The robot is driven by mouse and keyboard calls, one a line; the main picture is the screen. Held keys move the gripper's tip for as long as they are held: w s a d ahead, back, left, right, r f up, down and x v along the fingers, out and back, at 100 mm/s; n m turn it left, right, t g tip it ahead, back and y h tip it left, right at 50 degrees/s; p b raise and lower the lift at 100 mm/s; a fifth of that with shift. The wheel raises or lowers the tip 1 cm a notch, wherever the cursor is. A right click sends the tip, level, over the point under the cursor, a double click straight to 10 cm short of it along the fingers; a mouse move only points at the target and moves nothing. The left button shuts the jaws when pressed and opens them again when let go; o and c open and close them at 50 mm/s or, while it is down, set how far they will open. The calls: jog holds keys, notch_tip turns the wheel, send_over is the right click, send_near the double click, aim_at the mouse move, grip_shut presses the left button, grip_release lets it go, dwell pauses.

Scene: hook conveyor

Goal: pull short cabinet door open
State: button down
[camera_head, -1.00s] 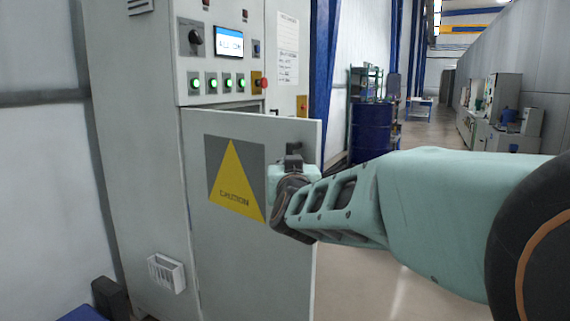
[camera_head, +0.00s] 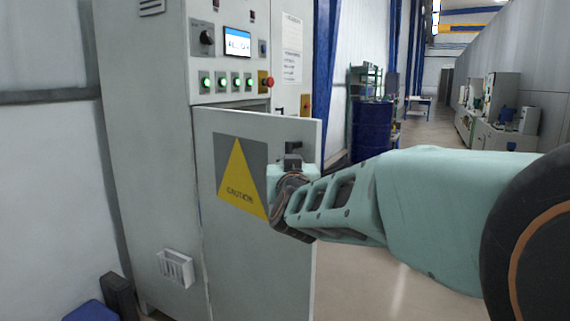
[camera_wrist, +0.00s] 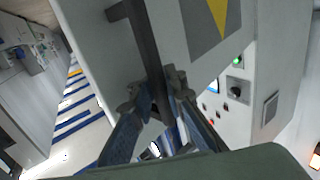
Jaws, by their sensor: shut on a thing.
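The short cabinet door (camera_head: 250,240) is light grey with a yellow caution triangle. It stands open, swung out from the grey cabinet front, with its hinge side at the left. Its dark bar handle (camera_head: 293,148) is near the door's free right edge and mostly hidden by my gripper. My gripper (camera_head: 291,172) is at the handle. In the wrist view the handle (camera_wrist: 140,40) runs down between the two fingers of my gripper (camera_wrist: 156,88), which are shut on it. The door face also shows there with part of the triangle (camera_wrist: 213,18).
The cabinet's control panel (camera_head: 230,50) with green lights and a small screen is above the door. A white bin (camera_head: 175,268) hangs on the cabinet's left side. A blue drum (camera_head: 371,130) stands behind the door. The aisle floor at the right is clear.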

jog(key=shift+d+f, duration=0.3)
jog(key=shift+d, duration=0.2)
jog(key=c, duration=2)
grip_release()
jog(key=shift+s+d+r, duration=0.1)
jog(key=shift+a+r, duration=0.15)
jog(key=shift+a, duration=0.1)
